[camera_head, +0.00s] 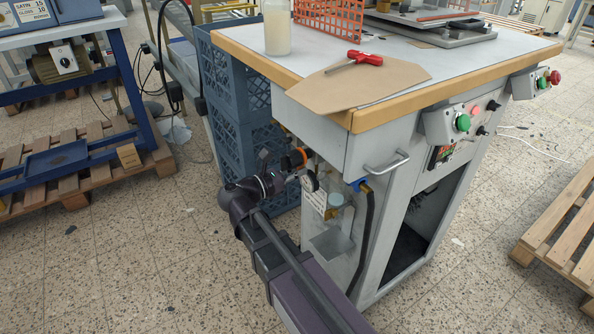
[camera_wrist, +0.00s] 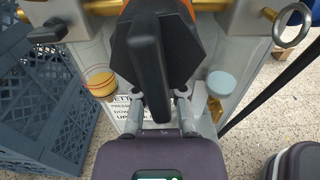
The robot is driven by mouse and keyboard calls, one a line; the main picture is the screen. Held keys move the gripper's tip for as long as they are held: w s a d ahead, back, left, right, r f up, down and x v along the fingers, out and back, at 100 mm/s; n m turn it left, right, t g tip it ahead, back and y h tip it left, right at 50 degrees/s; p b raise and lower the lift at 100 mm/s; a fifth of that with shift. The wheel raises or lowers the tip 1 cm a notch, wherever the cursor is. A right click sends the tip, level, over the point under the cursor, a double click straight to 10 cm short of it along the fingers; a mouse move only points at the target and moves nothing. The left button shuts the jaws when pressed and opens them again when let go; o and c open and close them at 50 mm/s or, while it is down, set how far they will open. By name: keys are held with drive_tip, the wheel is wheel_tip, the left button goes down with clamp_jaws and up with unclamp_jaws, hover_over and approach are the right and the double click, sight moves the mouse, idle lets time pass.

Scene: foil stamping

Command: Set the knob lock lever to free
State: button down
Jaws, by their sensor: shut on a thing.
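In the wrist view a black bar (camera_wrist: 150,65), which looks like the knob lock lever, stands in front of a dark, many-sided knob (camera_wrist: 185,52). Orange shows behind the knob. My gripper (camera_wrist: 159,108) has its two grey fingers on either side of the bar's lower end and is shut on it. The fingertips are partly hidden by the bar. In the head view my gripper (camera_head: 304,180) is at the side of the grey cabinet, just below an orange part (camera_head: 299,156). The lever cannot be made out clearly there, and no free or locked marking is readable.
A yellow cap (camera_wrist: 100,82) and a pale blue cap (camera_wrist: 221,82) flank the knob. A white printed label (camera_wrist: 205,150) is behind my fingers. Blue crates (camera_head: 228,85) stand close left of the cabinet. A black hose (camera_head: 367,235) hangs to the right. The worktop (camera_head: 335,55) overhangs above.

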drive_tip(key=c, duration=0.7)
unclamp_jaws()
drive_tip(key=v, duration=1.2)
drive_tip(key=shift+s, duration=0.15)
